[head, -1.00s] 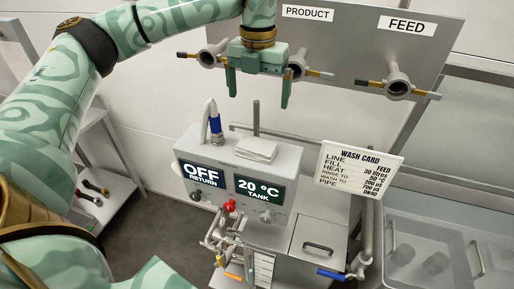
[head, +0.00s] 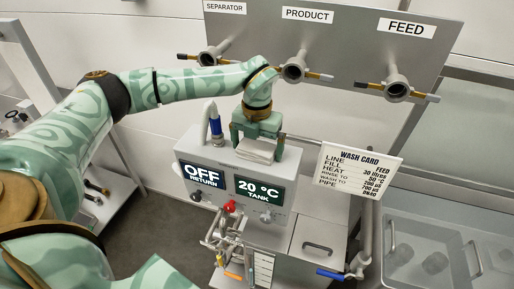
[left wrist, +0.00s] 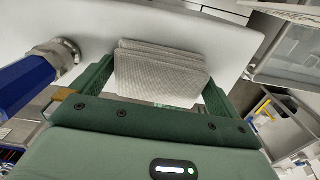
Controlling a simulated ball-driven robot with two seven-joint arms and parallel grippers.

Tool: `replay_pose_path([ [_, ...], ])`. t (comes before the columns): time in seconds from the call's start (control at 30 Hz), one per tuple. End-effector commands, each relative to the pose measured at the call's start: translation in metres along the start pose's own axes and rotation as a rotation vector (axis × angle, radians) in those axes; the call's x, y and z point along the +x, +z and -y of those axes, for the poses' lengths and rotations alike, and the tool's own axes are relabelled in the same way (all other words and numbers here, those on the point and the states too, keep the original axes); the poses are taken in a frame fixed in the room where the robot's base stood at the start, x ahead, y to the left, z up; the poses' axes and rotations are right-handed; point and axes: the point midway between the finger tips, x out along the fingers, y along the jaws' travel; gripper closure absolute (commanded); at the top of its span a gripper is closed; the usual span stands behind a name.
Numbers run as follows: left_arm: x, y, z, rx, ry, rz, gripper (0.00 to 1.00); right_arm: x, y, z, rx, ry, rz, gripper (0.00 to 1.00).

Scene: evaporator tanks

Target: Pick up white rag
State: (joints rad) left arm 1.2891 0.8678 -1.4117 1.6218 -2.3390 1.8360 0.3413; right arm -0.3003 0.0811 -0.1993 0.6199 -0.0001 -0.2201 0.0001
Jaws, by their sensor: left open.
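The white rag (head: 254,151) is a folded, layered pad lying on top of the grey control box (head: 228,172). In the left wrist view the rag (left wrist: 160,72) shows its stacked layers between the two green fingers. My left gripper (head: 257,142) is open and points down over the rag, with one finger on each side of it. In the left wrist view the gripper (left wrist: 157,88) straddles the rag; whether the fingers touch it I cannot tell. My right gripper is in neither view.
A blue-collared hose fitting (head: 215,125) stands left of the rag, close to the left finger; it shows large in the left wrist view (left wrist: 28,85). A wash card (head: 358,170) stands to the right. Valve pipes (head: 293,70) project from the labelled panel behind.

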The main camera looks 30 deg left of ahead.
Motion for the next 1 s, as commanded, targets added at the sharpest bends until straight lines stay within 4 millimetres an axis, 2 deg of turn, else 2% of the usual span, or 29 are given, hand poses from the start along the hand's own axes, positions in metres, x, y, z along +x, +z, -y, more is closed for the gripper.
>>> replay_pose_path([
  [0.17,0.000,0.000,0.000,0.000,0.000,0.001,0.00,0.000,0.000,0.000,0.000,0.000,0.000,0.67],
  [0.27,0.000,0.000,0.000,0.000,0.000,0.001,0.28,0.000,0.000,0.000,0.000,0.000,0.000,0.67],
  [0.3,0.000,0.000,0.000,0.000,0.000,0.001,0.33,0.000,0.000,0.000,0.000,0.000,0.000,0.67],
  [0.57,-0.001,0.000,0.000,0.000,0.000,0.001,0.33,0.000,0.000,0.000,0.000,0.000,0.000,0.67],
  [0.73,-0.009,0.001,0.000,0.000,-0.001,0.004,0.33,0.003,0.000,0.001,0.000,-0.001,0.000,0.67],
  [0.87,-0.030,0.002,0.000,-0.002,-0.001,0.008,0.33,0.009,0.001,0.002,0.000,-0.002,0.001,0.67],
  [1.0,-0.063,-0.013,0.024,0.006,-0.002,0.007,0.33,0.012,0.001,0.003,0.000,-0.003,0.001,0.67],
])
